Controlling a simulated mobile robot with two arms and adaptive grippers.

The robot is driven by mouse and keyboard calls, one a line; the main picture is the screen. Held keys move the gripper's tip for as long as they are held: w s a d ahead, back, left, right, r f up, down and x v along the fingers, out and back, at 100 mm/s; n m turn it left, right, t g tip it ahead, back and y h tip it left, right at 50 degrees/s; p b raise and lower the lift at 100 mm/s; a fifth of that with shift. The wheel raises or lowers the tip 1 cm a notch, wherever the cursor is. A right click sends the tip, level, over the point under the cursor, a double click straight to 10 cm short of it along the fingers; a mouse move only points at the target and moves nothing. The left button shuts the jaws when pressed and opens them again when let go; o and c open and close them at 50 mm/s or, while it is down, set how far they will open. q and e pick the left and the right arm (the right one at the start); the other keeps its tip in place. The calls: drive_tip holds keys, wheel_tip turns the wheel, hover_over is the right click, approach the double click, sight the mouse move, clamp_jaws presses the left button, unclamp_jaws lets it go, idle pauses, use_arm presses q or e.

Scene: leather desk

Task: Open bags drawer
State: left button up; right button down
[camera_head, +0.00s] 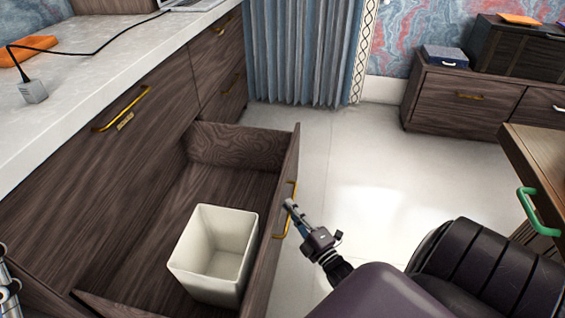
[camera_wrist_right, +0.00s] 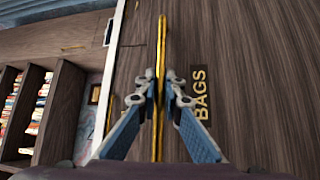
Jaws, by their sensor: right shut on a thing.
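The bags drawer is pulled out from the cabinet, and its dark wood side wall (camera_head: 237,148) and inside show in the head view. Its front carries a gold handle (camera_head: 283,222). In the right wrist view the handle (camera_wrist_right: 161,45) runs between my fingers, beside a "BAGS" label (camera_wrist_right: 200,95). My right gripper (camera_head: 291,207) is shut on this handle; it also shows in the wrist view (camera_wrist_right: 158,92). A sliver of metal parts, seemingly my left gripper (camera_head: 6,285), is cut off at the left edge, and its jaws cannot be made out.
A white bin (camera_head: 212,255) stands inside the drawer. A closed drawer with a gold handle (camera_head: 122,110) is above it, under the pale countertop (camera_head: 90,65). Pale floor (camera_head: 350,160) is clear right of the drawer. A wooden desk with a green handle (camera_head: 535,210) stands at right.

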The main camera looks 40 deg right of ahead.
drive_tip(key=shift+s+f, duration=0.1)
drive_tip(key=c, duration=2.3)
unclamp_jaws()
drive_tip(key=shift+c, duration=0.2)
drive_tip(key=s+a+f, duration=0.1)
drive_tip(key=s, duration=1)
drive_tip(key=shift+s+a+f, duration=0.25)
drive_tip(key=shift+s+f, duration=0.05)
drive_tip(key=shift+s, duration=0.1)
